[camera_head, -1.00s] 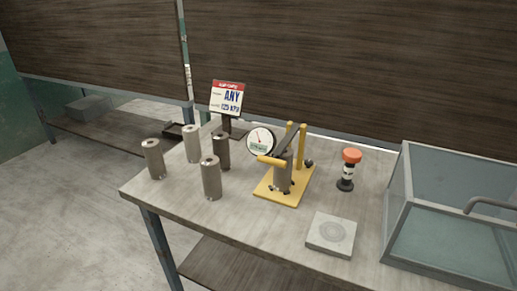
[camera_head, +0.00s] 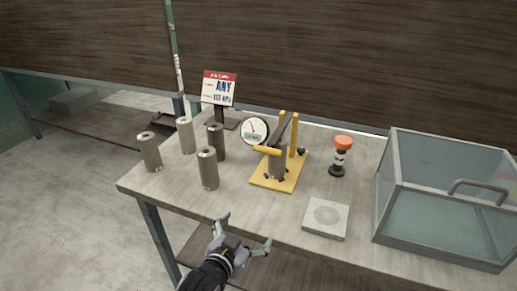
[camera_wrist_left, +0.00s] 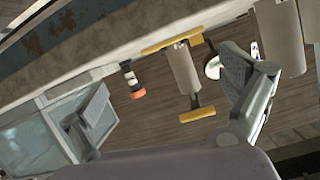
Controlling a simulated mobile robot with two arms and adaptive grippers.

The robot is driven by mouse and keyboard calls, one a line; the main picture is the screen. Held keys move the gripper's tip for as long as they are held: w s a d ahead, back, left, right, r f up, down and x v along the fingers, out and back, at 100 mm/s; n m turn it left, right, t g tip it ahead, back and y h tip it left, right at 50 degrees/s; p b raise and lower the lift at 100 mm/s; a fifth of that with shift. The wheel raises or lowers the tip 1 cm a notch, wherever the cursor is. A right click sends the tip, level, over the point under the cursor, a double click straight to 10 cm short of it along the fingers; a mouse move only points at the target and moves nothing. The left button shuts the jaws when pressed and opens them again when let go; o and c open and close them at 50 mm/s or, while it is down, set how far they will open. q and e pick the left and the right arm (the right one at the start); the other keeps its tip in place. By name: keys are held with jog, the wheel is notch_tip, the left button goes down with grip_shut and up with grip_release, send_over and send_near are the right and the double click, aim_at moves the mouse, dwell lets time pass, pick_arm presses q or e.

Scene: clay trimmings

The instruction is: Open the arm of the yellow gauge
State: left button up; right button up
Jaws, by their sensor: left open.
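The yellow gauge (camera_head: 279,178) stands on the table with a yellow base, two yellow posts and a round white dial (camera_head: 255,131). Its arm, with a yellow grip (camera_head: 267,151), slopes down toward the front from the posts, over a grey cylinder (camera_head: 278,165) on the base. My left gripper (camera_head: 245,233) is open and empty, in front of the table's front edge and apart from the gauge. In the left wrist view the gauge's yellow grip (camera_wrist_left: 197,115) shows between the gripper's fingers (camera_wrist_left: 170,115), farther off. My right gripper is not in view.
Several grey cylinders (camera_head: 208,169) stand left of the gauge, with a sign (camera_head: 219,88) behind. A black device with an orange top (camera_head: 342,143), a square plate (camera_head: 326,218) and a glass box (camera_head: 440,190) are to the right.

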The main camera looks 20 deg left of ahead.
pick_arm(q)
notch_tip(320, 180, up, 13)
jog(key=a+t, duration=0.1)
jog(key=t, duration=0.3)
jog(key=p, duration=0.2)
send_near(268, 147)
jog(key=w, duration=0.9)
jog(key=shift+w+d+f, duration=0.2)
jog(key=shift+w+d, duration=0.05)
jog(key=shift+d, duration=0.05)
